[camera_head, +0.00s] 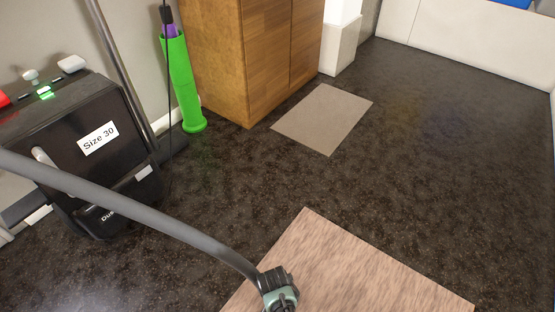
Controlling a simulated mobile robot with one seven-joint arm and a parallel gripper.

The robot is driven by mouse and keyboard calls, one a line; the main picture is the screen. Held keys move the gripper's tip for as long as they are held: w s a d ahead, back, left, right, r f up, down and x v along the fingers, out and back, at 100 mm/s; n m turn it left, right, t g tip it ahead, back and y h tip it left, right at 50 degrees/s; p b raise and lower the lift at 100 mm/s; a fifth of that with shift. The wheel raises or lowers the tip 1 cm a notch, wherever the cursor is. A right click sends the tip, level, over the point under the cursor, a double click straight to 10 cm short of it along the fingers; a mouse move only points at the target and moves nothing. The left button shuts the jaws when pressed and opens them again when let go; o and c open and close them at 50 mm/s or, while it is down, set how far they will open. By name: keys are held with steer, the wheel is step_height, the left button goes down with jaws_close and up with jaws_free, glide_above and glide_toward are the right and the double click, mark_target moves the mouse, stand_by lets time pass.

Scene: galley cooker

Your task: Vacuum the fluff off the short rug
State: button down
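Two rugs lie on the dark speckled floor. A small, plain grey-beige rug (322,118) lies in front of the wooden cupboard, and a larger streaky pinkish-brown rug (345,265) is cut off by the bottom edge. The smaller one looks the shorter. I cannot make out fluff on either. A black vacuum cleaner (75,150) labelled "Size 30" stands at left, with a green light on top. A grey hose (160,217) runs from the left edge to a black and teal end piece (278,289) over the larger rug. I cannot make out my gripper.
A wooden cupboard (250,55) stands behind the small rug, with a white block (340,45) beside it. A green tube-shaped holder (181,85) stands by the wall, near a grey pole (125,75) and a black cord. The floor at right is clear.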

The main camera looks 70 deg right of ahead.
steer(key=shift+s+d+f, duration=0.1)
steer(key=shift+s+d, duration=0.05)
steer(key=shift+s, duration=0.05)
steer(key=shift+w+a+p, duration=0.15)
steer(key=shift+a+p, duration=0.2)
steer(key=shift+a, duration=0.25)
steer(key=shift+w+a+p, duration=0.15)
steer(key=shift+a+p, duration=0.2)
steer(key=shift+a, duration=0.2)
steer(key=shift+s+d+b, duration=0.15)
steer(key=shift+d+b, duration=0.1)
steer(key=shift+d, duration=0.35)
steer(key=shift+s+d+b, duration=0.15)
steer(key=shift+d+b, duration=0.1)
steer(key=shift+d, duration=0.3)
steer(key=shift+w+a+p, duration=0.2)
steer(key=shift+a+p, duration=0.25)
steer(key=shift+a, duration=0.1)
steer(key=shift+r, duration=0.2)
step_height(320, 180, up, 7)
steer(key=p, duration=0.7)
steer(key=shift+r, duration=0.1)
